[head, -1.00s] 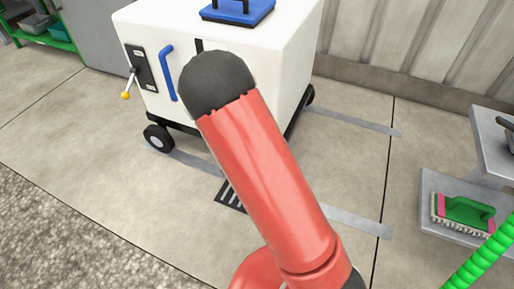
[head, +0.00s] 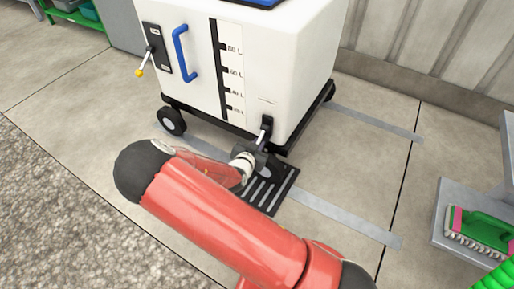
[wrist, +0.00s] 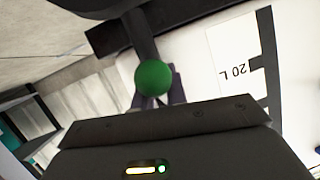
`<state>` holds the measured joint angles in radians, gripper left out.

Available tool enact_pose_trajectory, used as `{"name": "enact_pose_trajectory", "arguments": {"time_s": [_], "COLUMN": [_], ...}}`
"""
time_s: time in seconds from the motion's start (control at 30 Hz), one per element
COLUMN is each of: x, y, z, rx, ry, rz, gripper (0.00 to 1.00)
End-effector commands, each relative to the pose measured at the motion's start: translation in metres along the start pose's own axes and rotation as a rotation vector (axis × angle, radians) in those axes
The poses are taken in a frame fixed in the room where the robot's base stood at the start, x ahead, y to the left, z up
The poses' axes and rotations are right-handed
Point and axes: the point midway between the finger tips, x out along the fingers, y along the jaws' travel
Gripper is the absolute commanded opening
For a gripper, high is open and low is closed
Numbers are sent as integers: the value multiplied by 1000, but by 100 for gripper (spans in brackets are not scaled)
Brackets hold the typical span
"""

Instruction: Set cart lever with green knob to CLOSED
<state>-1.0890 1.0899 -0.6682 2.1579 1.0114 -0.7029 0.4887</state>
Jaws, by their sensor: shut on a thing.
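The white cart (head: 290,60) stands upright with a level scale on its front. Low at its front right corner is a short lever (head: 264,133) on a black mount. In the wrist view its green knob (wrist: 153,84) is at the gripper's fingers, with the dark lever shaft (wrist: 141,38) running up from it. My gripper (head: 258,158) is low in front of the cart and shut on the lever at the knob; the fingers are partly hidden behind the knob. In the head view the knob is hidden. The CLOSED marking is not readable.
A second lever with a yellow knob (head: 139,73) sits on a dark panel at the cart's left, beside a blue handle (head: 184,50). A floor grate (head: 270,195) lies below my gripper. A green brush (head: 480,230) rests on a grey shelf at the right.

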Motion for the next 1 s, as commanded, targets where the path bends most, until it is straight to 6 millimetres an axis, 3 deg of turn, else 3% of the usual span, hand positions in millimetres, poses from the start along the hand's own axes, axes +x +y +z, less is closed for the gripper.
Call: {"name": "enact_pose_trajectory", "arguments": {"time_s": [0.03,0.57,0.6,0.73,1.0], "x": [0,3,3,3,2], "y": [2,0,0,0,0], "z": [15,14,14,13,8], "rx": [-10,-13,-13,-12,-9], "ry": [-15,7,7,7,14], "rz": [2,-4,-5,-4,-4], "gripper": [0,0,19,35,35]}}
